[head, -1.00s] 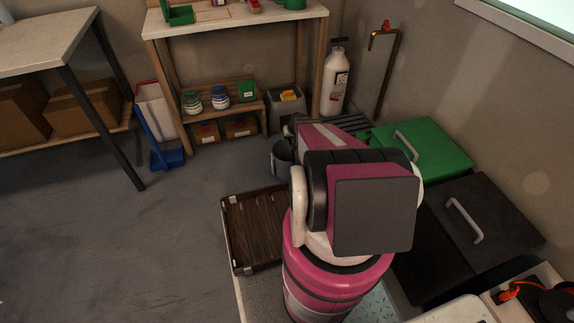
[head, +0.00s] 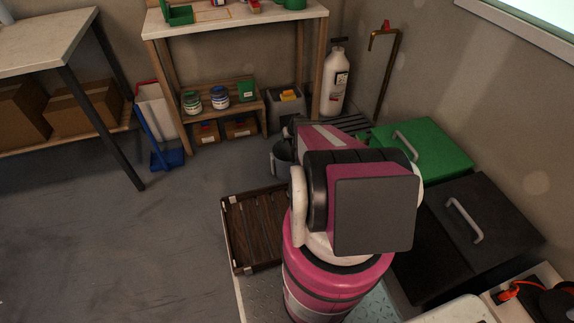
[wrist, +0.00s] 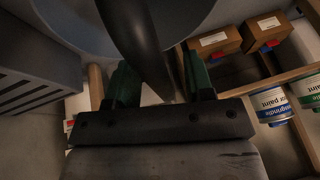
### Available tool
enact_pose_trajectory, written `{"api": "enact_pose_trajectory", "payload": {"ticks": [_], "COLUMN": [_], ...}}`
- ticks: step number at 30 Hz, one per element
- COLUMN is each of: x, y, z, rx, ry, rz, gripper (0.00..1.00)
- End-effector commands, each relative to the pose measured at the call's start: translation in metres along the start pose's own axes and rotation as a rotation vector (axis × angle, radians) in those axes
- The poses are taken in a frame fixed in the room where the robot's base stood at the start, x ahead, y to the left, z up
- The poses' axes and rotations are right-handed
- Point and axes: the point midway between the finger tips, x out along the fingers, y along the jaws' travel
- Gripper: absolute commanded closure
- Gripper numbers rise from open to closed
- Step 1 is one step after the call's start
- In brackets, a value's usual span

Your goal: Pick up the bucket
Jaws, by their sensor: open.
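The grey bucket (head: 281,160) stands on the floor in the head view, left of my arm, which hides much of it. In the wrist view the bucket's rounded grey body (wrist: 72,28) fills the top. A dark curved band, which looks like its handle (wrist: 135,35), runs down toward the space between my fingers. My gripper (wrist: 160,85) is open, with one green-padded finger on each side of the band's lower end. I cannot tell whether either finger touches it. In the head view my gripper is hidden behind my arm.
A wooden shelf (head: 262,101) with paint cans stands behind the bucket. A grey bin (head: 286,110) and a white bottle (head: 336,85) are near it. A brown slatted crate (head: 229,232) lies nearer, left of my arm. Green and black lidded boxes are on the right.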

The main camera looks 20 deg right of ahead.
Motion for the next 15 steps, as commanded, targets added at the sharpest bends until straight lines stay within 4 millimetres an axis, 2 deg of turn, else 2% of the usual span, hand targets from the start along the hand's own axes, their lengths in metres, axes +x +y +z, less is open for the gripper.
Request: {"api": "enact_pose_trajectory", "payload": {"ticks": [3,4,8,9,15], "x": [0.0000,0.0000,0.0000,0.0000,0.0000], "y": [0.0000,0.0000,0.0001,0.0001,0.0003], "z": [0.0000,0.0000,0.0000,0.0000,0.0000], "rx": [0.000,0.000,0.000,0.000,0.000], "ry": [0.000,0.000,0.000,0.000,0.000], "rz": [0.000,0.000,0.000,0.000,0.001], "gripper": [0.52,0.55,0.97,1.00,1.00]}}
